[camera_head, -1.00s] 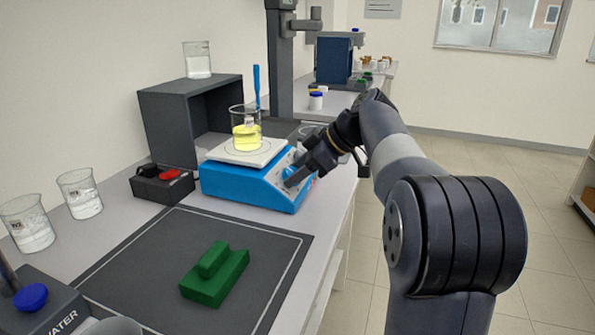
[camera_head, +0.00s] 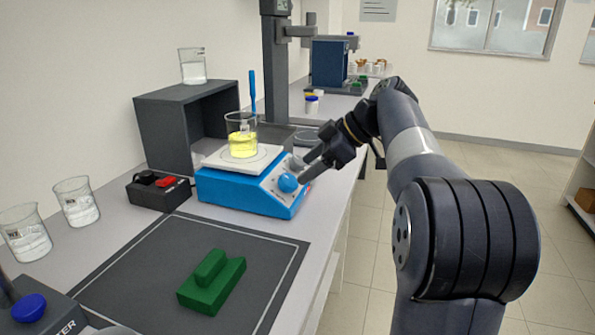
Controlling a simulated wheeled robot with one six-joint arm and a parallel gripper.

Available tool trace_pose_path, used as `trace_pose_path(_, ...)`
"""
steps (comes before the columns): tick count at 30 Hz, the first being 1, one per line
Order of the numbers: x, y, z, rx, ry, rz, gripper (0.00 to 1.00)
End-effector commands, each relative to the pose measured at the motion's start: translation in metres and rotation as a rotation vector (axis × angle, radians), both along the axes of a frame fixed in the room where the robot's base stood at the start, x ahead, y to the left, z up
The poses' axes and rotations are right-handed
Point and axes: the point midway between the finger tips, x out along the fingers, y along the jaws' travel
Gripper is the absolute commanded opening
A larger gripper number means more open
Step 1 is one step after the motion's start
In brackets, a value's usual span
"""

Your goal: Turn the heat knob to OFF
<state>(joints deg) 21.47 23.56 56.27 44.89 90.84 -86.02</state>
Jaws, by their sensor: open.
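The blue hot plate (camera_head: 240,191) stands on the bench with a white top plate. Its sloped front panel carries a round blue heat knob (camera_head: 288,183), now in plain view; its marking is too small to read. My gripper (camera_head: 306,171) is open, just to the right of and slightly above the knob. Its fingers point toward the panel, and no part of the knob appears between them. I cannot tell whether a fingertip touches the panel.
A green block (camera_head: 212,282) lies on the dark mat (camera_head: 135,262). Two beakers stand at the left.

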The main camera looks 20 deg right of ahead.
Motion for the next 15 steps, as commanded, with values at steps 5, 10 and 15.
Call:
trace_pose_path(5, -0.012, -0.021, 0.025, -0.001, -0.002, -0.002, 0.63)
trace_pose_path(10, -0.018, -0.031, 0.035, 0.001, -0.001, -0.001, 0.63)
trace_pose_path(15, -0.019, -0.032, 0.036, 0.001, -0.001, 0.001, 0.63)
